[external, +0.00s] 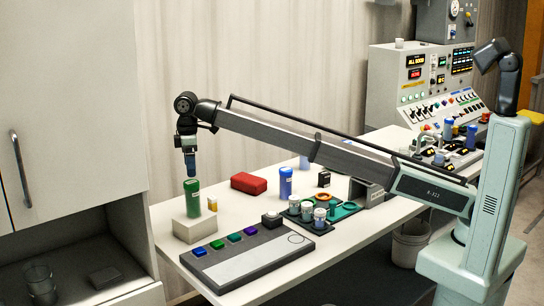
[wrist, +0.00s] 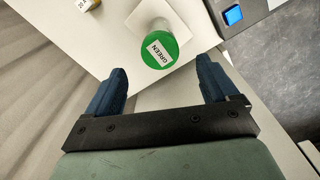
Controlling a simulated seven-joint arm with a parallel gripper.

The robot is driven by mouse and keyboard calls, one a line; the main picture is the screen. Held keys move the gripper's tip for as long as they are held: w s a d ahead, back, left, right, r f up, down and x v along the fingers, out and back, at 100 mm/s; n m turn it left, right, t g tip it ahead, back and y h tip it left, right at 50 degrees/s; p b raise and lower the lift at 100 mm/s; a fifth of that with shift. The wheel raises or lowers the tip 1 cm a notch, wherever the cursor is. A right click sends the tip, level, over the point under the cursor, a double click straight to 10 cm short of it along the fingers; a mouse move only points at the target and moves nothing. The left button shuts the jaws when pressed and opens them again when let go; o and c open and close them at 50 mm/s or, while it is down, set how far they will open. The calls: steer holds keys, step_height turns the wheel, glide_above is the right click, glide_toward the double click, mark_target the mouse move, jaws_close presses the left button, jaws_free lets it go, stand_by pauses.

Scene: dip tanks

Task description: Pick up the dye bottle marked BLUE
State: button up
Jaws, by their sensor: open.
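My gripper (external: 190,163) is open and empty, pointing down just above a green bottle (external: 192,200) on a pale block (external: 194,229). In the wrist view, my gripper's two blue fingers (wrist: 161,72) are spread apart, and the bottle's green cap (wrist: 159,49), labelled GREEN, shows between and beyond the tips. A blue bottle (external: 286,183) stands upright on the white table, well to the right of my gripper in the external view. Its marking is too small to read. It is not visible in the wrist view.
A red box (external: 248,183) lies between the green and blue bottles. A grey panel with coloured buttons (external: 248,258) lies in front.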

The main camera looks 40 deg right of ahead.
steer(key=w+d+m, duration=0.2)
steer(key=w+d, duration=0.4)
steer(key=d, duration=0.7)
steer(key=w+d+m, duration=0.1)
steer(key=w+d, duration=0.4)
steer(key=d, duration=0.8)
steer(key=n, duration=0.3)
glide_above(286, 169)
step_height(286, 169, down, 3)
steer(key=f+n, duration=0.2)
steer(key=f, duration=0.2)
steer(key=f+n, duration=0.2)
steer(key=f, duration=0.2)
steer(key=shift+s+d+f, duration=0.1)
steer(key=shift+s+d, duration=0.1)
steer(key=shift+w+a+f, duration=0.1)
steer(key=shift+a+f, duration=0.05)
steer(key=shift+f, duration=1.25)
steer(key=shift+w+a+f, duration=0.1)
steer(key=shift+f, duration=1.25)
steer(key=shift+c, duration=0.2)
